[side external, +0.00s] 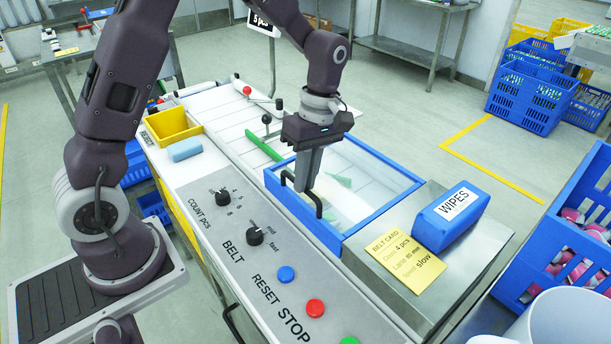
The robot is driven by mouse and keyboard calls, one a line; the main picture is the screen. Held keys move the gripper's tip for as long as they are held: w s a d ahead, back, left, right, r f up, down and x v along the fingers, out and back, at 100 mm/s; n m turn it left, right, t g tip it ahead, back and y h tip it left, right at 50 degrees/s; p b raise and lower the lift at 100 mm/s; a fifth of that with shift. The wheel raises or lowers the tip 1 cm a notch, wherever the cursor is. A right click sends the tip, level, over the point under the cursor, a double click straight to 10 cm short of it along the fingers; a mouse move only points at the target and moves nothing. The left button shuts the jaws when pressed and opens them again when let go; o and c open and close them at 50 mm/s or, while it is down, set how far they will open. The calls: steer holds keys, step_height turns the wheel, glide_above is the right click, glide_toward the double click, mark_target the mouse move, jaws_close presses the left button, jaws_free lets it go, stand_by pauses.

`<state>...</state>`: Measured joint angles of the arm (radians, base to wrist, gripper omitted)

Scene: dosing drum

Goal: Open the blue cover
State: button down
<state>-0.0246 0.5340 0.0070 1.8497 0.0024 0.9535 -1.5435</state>
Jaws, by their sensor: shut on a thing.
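The blue cover (325,233) is a blue frame around a clear pane, lying over the belt at the middle of the machine. It looks flat; I cannot tell whether its near edge is slightly lifted. Its black bar handle (317,207) is on the near left side. My gripper (304,186) points down and is shut on this handle, with the fingers hiding part of it. Pale and green items show blurred through the pane.
The panel in front has a count knob (220,197), a belt knob (255,236), a blue button (286,274) and a red button (315,308). A blue wipes pack (450,219) and a yellow belt card (405,262) lie to the right. A yellow bin (173,125) and light blue sponge (185,149) are left.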

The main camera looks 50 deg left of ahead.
stand_by(0.3)
steer(key=shift+w+r, duration=0.2)
steer(key=shift+r, duration=0.4)
steer(key=w+r, duration=1.2)
steer(key=r, duration=0.2)
steer(key=shift+r, duration=0.25)
steer(key=c, duration=1.5)
jaws_free()
